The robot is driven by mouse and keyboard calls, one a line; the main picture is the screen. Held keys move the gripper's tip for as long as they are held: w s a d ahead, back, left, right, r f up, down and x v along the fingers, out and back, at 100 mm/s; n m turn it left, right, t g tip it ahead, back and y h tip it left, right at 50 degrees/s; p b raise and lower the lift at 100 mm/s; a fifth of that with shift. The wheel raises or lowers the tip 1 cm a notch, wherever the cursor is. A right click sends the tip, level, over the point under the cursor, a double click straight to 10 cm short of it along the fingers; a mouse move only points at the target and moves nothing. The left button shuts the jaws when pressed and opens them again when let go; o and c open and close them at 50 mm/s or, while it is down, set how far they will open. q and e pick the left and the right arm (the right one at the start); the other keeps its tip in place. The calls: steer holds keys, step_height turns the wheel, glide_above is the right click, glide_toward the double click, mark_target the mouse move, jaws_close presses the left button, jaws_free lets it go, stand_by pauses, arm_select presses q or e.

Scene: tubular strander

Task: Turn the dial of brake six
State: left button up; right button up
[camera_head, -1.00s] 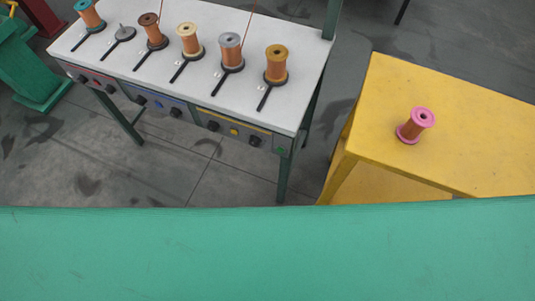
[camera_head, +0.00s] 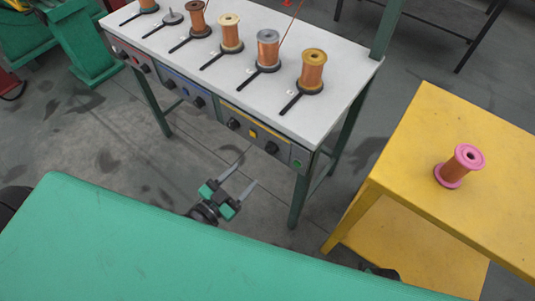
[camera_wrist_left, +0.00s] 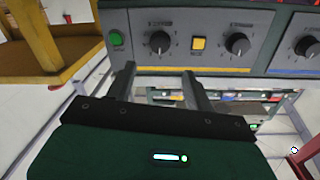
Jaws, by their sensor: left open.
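The strander's control panel (camera_head: 215,110) runs along the front of the white table. A black dial (camera_head: 271,147) sits at its right end, beside a green button (camera_head: 297,163). Another black dial (camera_head: 233,124) is to its left, past a yellow button. My left gripper (camera_head: 246,174) is open and empty, below and in front of the end dial, apart from it. The left wrist view is upside down; there the end dial (camera_wrist_left: 159,42) shows just beyond the fingertips (camera_wrist_left: 160,70). I cannot read the dial labels.
Several spools, such as a gold-topped one (camera_head: 313,70), stand on the white table (camera_head: 345,75). A table leg (camera_head: 298,200) is right of the gripper. A yellow table (camera_head: 420,130) with a pink spool (camera_head: 460,165) stands at the right. Floor below the panel is free.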

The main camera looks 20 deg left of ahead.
mark_target(269, 151)
arm_select(q)
steer(key=x, duration=1.1)
steer(key=c, duration=1)
steer(key=shift+o, duration=0.2)
